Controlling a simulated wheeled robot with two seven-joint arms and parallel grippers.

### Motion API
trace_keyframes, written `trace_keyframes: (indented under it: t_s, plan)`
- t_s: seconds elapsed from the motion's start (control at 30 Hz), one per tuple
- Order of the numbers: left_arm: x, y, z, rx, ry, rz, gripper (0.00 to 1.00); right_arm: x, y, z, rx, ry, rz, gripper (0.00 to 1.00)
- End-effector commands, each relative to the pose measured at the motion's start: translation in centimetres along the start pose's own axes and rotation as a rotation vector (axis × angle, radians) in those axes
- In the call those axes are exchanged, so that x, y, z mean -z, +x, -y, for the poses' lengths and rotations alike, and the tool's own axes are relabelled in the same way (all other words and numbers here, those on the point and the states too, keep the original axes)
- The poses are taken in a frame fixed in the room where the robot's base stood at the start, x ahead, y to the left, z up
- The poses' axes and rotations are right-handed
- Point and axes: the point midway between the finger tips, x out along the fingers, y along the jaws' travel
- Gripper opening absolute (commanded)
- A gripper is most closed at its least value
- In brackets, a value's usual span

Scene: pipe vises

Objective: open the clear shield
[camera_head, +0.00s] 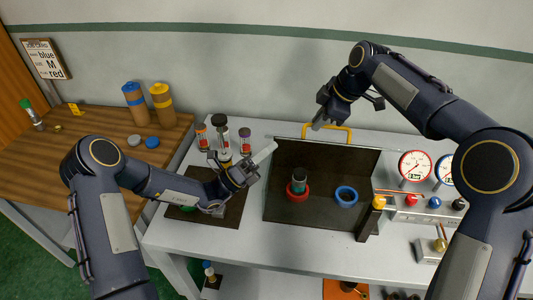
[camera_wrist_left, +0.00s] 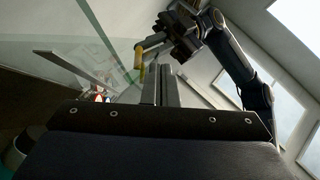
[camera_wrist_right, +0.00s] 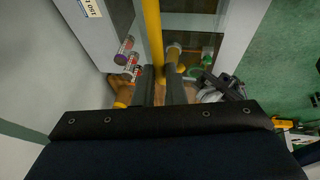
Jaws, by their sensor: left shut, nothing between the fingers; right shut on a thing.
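The clear shield is hard to make out in the head view; its yellow handle (camera_head: 342,129) shows at the back of the dark mat. In the left wrist view a see-through pane (camera_wrist_left: 80,55) stands tilted, with the yellow handle (camera_wrist_left: 152,43) near its edge. My right gripper (camera_head: 318,123) is shut on the handle's left end. In the right wrist view the yellow bar (camera_wrist_right: 153,35) runs between the fingers (camera_wrist_right: 160,85). My left gripper (camera_head: 268,150) is shut and empty, left of the mat; its closed fingers show in the left wrist view (camera_wrist_left: 160,85).
A red ring (camera_head: 297,192) holding a dark cylinder and a blue ring (camera_head: 346,196) sit on the dark mat (camera_head: 318,212). Several capped cylinders (camera_head: 219,130) stand close to my left gripper. Gauges (camera_head: 415,165) are at right. A wooden table (camera_head: 90,130) is at left.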

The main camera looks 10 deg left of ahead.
Motion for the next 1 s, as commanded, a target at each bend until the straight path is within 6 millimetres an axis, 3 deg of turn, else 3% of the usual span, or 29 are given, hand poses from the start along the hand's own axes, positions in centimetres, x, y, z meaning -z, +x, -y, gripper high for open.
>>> trace_keyframes:
  t_s: [0.03, 0.47, 0.5, 0.63, 1.0]
  plan:
    - [0.1, -0.1, -0.1, 0.000, 0.000, 0.000, 0.00, -0.9, 0.7, -0.2, -0.001, 0.006, 0.015, 0.00]
    - [-1.1, 1.1, 0.1, 0.002, 0.002, 0.004, 0.00, -0.9, 0.8, 0.1, 0.009, 0.006, 0.018, 0.00]
    - [-1.2, 1.1, 0.1, 0.002, 0.002, 0.004, 0.00, -0.9, 0.8, 0.1, 0.009, 0.006, 0.018, 0.16]
    - [-1.2, 1.1, 0.1, 0.001, 0.002, 0.004, 0.00, -0.7, 0.7, 0.1, 0.008, 0.004, 0.014, 0.33]
    - [-1.1, 1.1, 0.1, 0.000, 0.001, 0.002, 0.00, -0.2, 0.1, 0.1, 0.006, 0.000, 0.006, 0.33]
